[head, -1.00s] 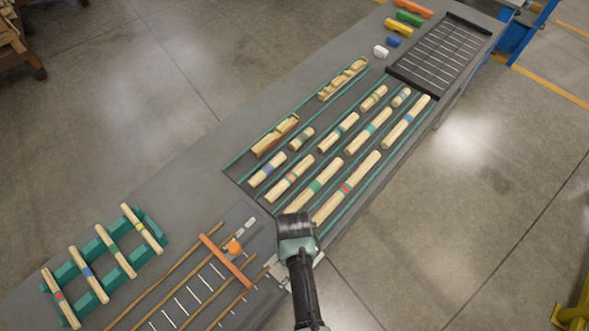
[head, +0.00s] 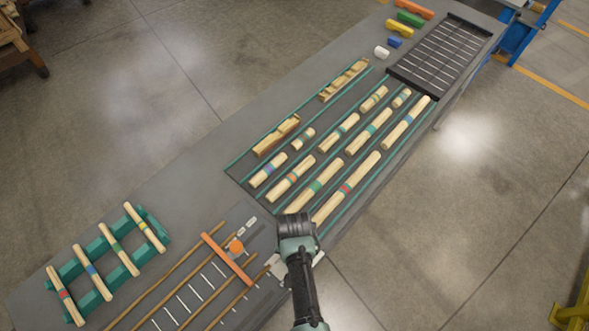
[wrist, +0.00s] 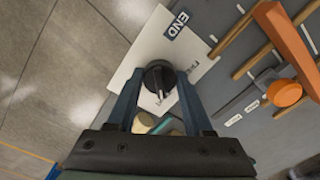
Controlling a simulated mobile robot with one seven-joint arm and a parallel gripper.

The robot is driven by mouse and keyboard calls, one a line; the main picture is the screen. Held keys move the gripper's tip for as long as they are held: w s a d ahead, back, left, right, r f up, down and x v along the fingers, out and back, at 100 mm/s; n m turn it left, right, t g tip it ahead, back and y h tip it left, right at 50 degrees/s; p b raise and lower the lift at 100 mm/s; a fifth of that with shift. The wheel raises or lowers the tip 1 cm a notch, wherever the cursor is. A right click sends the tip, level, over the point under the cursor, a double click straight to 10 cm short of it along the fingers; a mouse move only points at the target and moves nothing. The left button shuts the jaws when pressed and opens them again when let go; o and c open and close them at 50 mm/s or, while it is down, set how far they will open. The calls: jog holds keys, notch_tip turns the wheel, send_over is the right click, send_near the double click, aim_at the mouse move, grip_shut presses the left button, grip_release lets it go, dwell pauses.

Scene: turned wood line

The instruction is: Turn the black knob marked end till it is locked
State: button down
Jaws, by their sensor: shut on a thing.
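The black knob (wrist: 159,77) sits on a white plate (wrist: 142,49) in the wrist view. A dark label reading END (wrist: 177,25) is on that plate, and another label lies partly hidden near the knob. A light pointer line on the knob points toward my palm, away from the END label. My gripper (wrist: 158,88) has one finger on each side of the knob and is shut on it. In the head view my gripper (head: 297,262) is over the bench's near edge and hides the knob; part of the white plate shows beside it.
An orange bar (head: 227,259) with an orange round knob (head: 236,246) crosses wooden rails (head: 166,286) left of my gripper. Banded wooden spindles (head: 346,189) lie in rows beyond it. A green rack (head: 101,258) holds several more. A black slatted tray (head: 440,55) is at the far end.

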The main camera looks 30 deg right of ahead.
jog(key=shift+c, duration=1.5)
grip_release()
notch_tip(320, 180, up, 13)
jog(key=shift+b, duration=0.3)
